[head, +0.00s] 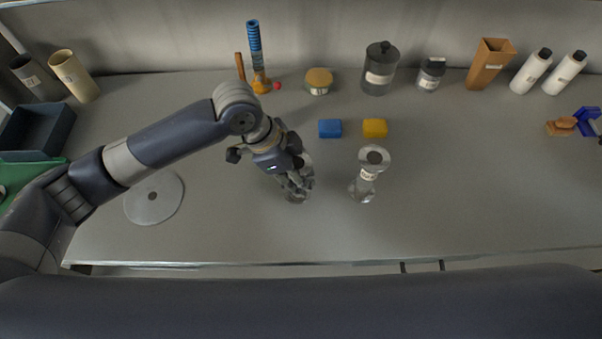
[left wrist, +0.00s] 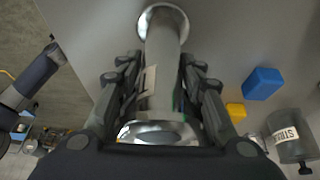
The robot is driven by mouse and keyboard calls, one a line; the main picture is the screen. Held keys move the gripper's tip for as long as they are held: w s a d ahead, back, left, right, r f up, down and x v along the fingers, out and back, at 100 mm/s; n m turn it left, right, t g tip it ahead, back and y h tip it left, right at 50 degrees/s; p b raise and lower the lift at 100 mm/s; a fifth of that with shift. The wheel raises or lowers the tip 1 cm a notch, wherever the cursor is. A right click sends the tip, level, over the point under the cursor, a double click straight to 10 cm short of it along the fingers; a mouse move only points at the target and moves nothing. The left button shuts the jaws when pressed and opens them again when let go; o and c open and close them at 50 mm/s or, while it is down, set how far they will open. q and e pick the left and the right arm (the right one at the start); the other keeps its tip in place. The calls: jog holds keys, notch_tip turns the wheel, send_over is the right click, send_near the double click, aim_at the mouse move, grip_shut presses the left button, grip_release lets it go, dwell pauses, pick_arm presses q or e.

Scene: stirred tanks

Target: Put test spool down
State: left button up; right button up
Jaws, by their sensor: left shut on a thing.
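My left gripper (head: 299,187) points down over the middle of the bench. It is shut on a shiny metal spool, which shows best in the left wrist view (left wrist: 162,75) between the fingers, with a round flange at each end and a pale label. In the head view the fingers hide most of it. I cannot tell whether its lower flange touches the bench. A second flanged piece (head: 366,178), glassy or metallic with a label, stands upright to the right of the gripper, apart from it. My right gripper is not in view.
A blue block (head: 330,128) and a yellow block (head: 375,128) lie behind. Jars, bottles and a lidded dark container (head: 380,75) line the back. A pale disc (head: 154,197) lies left, beneath my arm. The front right of the bench (head: 480,200) is clear.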

pick_arm(q)
jog(key=shift+f, duration=0.65)
jog(key=o, duration=1.4)
jog(key=shift+c, duration=0.2)
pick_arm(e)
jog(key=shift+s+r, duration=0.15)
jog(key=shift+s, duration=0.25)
